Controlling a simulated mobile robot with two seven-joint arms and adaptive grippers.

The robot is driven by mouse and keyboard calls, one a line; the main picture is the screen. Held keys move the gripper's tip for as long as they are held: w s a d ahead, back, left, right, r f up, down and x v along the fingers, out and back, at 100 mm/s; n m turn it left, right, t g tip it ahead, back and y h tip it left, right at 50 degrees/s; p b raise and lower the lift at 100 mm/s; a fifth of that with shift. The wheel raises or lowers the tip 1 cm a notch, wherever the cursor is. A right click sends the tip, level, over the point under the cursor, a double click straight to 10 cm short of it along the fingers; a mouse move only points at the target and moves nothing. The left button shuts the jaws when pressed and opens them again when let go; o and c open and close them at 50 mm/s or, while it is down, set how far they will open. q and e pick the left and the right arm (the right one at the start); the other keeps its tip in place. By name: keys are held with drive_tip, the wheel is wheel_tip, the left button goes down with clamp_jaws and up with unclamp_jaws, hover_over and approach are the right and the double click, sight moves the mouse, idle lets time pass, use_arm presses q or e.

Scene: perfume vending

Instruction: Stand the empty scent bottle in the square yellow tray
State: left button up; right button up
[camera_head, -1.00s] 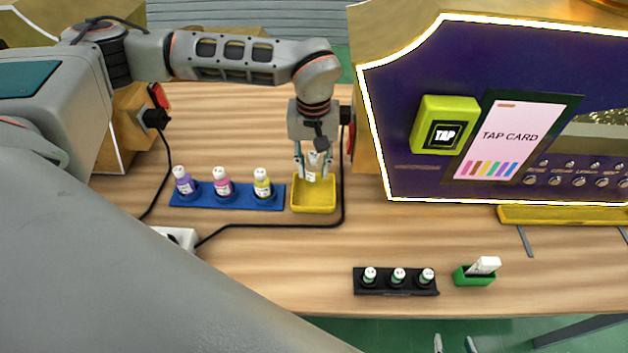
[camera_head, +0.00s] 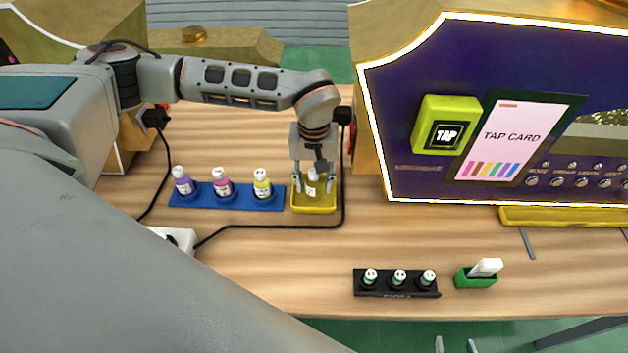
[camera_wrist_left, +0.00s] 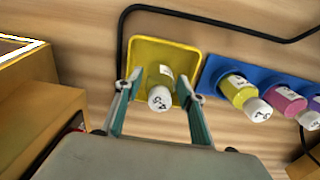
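The square yellow tray (camera_head: 314,207) sits on the table to the right of the blue rack. The empty scent bottle (camera_head: 312,185), clear with a white cap, stands in the tray; it also shows in the left wrist view (camera_wrist_left: 161,95). My left gripper (camera_head: 313,186) is over the tray with its fingers spread either side of the bottle. In the left wrist view its fingers (camera_wrist_left: 158,100) are apart, with gaps to the bottle on both sides. Only two tips of my right gripper (camera_head: 454,345) show at the bottom edge of the head view.
A blue rack (camera_head: 228,203) with purple, pink and yellow bottles stands left of the tray. A black cable (camera_head: 270,226) runs around the tray. The vending machine (camera_head: 400,110) rises at right. A black rack (camera_head: 396,293) and a green holder (camera_head: 476,281) are in front.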

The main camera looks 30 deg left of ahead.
idle(0.3)
use_arm(q)
wheel_tip(320, 180, up, 12)
drive_tip(key=shift+r+p, duration=0.2)
drive_tip(key=shift+p, duration=0.35)
drive_tip(key=shift+s, duration=0.1)
idle(0.4)
